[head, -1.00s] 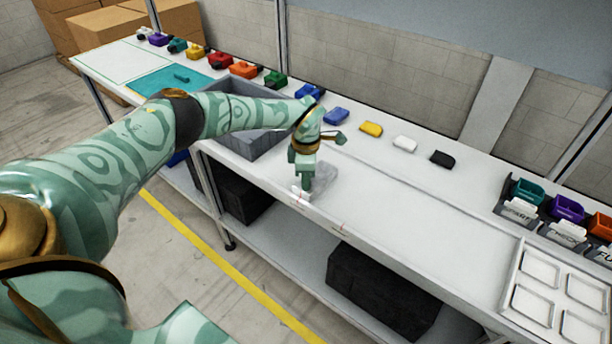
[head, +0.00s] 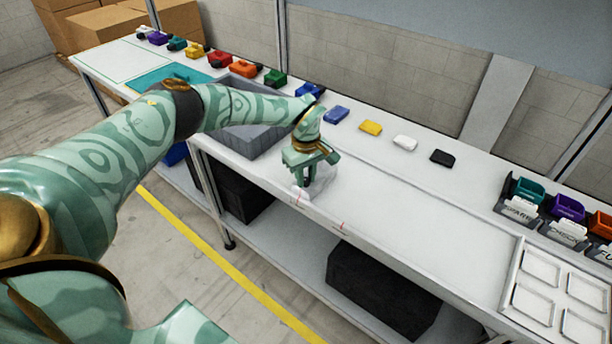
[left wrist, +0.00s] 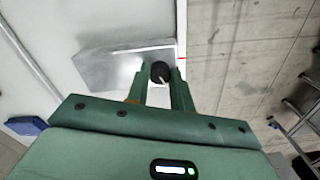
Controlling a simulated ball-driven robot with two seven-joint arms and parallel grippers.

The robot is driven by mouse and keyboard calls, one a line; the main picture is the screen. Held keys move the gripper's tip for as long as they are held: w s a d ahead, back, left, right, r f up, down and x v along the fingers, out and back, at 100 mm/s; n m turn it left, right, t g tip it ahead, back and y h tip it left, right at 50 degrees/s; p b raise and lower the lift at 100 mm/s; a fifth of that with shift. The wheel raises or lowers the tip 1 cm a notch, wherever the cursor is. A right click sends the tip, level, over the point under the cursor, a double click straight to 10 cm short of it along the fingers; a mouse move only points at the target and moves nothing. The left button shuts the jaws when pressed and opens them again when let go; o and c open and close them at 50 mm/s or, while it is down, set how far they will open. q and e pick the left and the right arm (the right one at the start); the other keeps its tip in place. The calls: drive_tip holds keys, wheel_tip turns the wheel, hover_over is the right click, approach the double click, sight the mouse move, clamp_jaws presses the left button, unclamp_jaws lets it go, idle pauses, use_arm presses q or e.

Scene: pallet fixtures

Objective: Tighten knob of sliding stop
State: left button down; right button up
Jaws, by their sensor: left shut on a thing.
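My left gripper (head: 304,182) points down at the front edge of the bench. In the left wrist view, its fingers (left wrist: 160,88) are shut on a round black knob (left wrist: 160,71) with a pale pointer line. The knob sits at the edge end of the sliding stop, a grey metal block (left wrist: 108,68). In the head view the gripper hides the knob and most of the stop. My right gripper is in neither view.
Red marks (head: 342,226) lie along the front edge of the white bench (head: 420,222). A grey bin (head: 252,139) stands left of the gripper. Coloured blocks line the back, including a blue one (head: 336,115). A white tray (head: 512,262) lies at right; the bench between is clear.

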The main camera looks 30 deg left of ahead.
sight(307, 180)
use_arm(q)
drive_tip(key=m, duration=0.4)
drive_tip(key=shift+w+r+m, duration=0.1)
drive_tip(key=shift+m, duration=0.3)
idle(0.4)
drive_tip(key=c, duration=1.2)
unclamp_jaws()
wheel_tip(307, 180, up, 16)
drive_tip(key=p, duration=0.2)
drive_tip(key=shift+p, duration=0.4)
drive_tip(key=shift+d, duration=0.1)
